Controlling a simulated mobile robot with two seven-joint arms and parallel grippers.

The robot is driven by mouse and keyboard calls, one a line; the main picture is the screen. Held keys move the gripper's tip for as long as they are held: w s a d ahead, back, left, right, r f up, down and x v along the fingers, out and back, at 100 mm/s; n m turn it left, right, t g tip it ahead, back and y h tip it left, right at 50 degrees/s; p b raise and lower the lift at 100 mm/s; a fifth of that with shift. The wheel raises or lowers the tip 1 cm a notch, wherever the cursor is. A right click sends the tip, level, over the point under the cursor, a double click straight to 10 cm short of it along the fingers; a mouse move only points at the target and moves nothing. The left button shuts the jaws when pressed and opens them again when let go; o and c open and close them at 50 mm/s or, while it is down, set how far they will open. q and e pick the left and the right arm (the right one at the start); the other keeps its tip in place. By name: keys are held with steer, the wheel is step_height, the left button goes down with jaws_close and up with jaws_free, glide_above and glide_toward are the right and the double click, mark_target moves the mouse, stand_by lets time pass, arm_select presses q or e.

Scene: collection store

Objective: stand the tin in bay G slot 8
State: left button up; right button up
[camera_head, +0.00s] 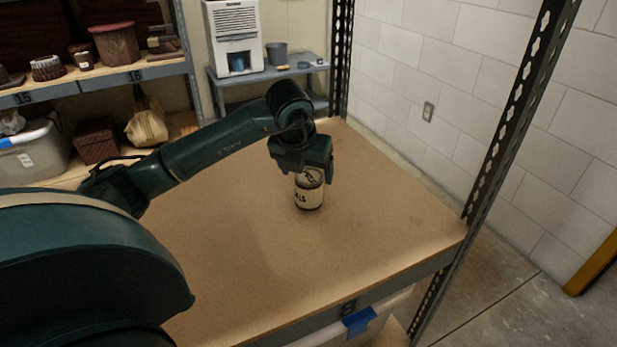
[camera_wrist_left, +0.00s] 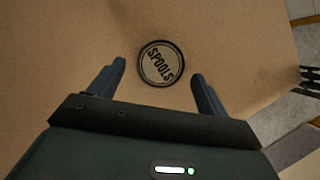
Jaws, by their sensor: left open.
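The tin (camera_head: 309,192) is a short round can with a pale label and dark lettering. It stands upright on the wooden shelf board (camera_head: 385,238), whose front edge carries the number 8. In the left wrist view the tin's round lid (camera_wrist_left: 161,63) reads SPOOLS. My left gripper (camera_head: 302,176) is over the tin with its fingers pointing down; its body hides the tin's top in the head view. In the left wrist view the left gripper (camera_wrist_left: 158,88) is open, with the lid between and slightly beyond its two fingertips. My right gripper is not in view.
Dark perforated uprights (camera_head: 510,110) stand at the board's corners. The board around the tin is clear. A blue tape piece (camera_head: 359,321) is on a pale bin below the front edge. Another shelf (camera_head: 100,76) with boxes stands at the left, and a white dehumidifier (camera_head: 234,38) at the back.

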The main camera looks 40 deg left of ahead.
arm_select(q)
steer(key=v, duration=0.7)
steer(key=shift+p, duration=0.35)
